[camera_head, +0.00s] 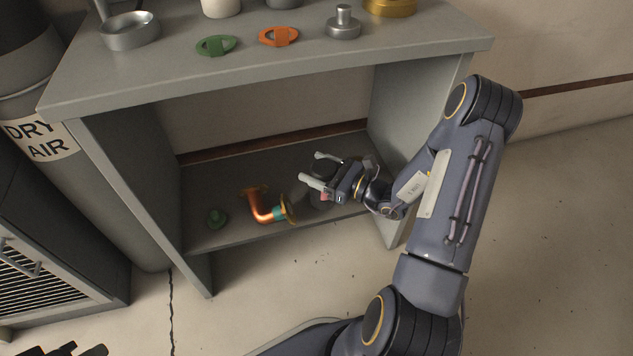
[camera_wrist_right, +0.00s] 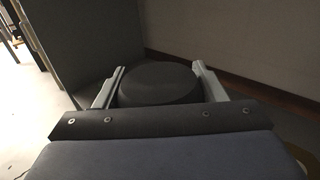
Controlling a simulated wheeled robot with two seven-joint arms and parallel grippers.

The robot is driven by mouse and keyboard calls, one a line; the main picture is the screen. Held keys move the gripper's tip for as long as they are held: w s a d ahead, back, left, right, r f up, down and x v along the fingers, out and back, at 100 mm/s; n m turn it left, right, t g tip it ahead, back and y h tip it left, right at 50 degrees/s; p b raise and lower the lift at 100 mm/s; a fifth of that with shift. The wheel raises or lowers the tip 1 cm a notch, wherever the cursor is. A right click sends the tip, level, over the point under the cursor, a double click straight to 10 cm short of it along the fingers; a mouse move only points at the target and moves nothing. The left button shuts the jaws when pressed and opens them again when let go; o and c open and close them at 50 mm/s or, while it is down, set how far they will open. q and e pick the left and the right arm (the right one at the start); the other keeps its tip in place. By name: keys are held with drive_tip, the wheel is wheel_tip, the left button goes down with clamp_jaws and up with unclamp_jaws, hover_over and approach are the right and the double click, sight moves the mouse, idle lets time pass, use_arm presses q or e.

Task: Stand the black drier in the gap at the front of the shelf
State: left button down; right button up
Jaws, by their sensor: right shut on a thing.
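The black drier (camera_wrist_right: 160,84) shows as a dark round top between the fingers in the right wrist view. My right gripper (camera_head: 318,169) is shut on it, inside the shelf bay at the right of the lower shelf (camera_head: 240,232). In the head view the drier is dark and mostly hidden by the gripper; I cannot tell whether its base touches the shelf. A copper elbow (camera_head: 263,207) with a brass flange lies to the left of the gripper. Only a dark piece, apparently my left gripper (camera_head: 70,351), shows at the bottom left edge.
The bench top (camera_head: 180,67) overhangs the bay, with side panels (camera_head: 140,165) left and right. A DRY AIR cylinder (camera_head: 40,138) stands at the left.

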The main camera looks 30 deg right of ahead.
drive_tip(key=shift+w+d+f+b, duration=0.2)
drive_tip(key=shift+w+f+b, duration=0.1)
drive_tip(key=shift+w+f, duration=0.45)
drive_tip(key=shift+w+d+f+b, duration=0.15)
drive_tip(key=shift+f+b, duration=0.6)
drive_tip(key=shift+f, duration=1.05)
drive_tip(key=shift+f, duration=0.2)
drive_tip(key=o, duration=1.9)
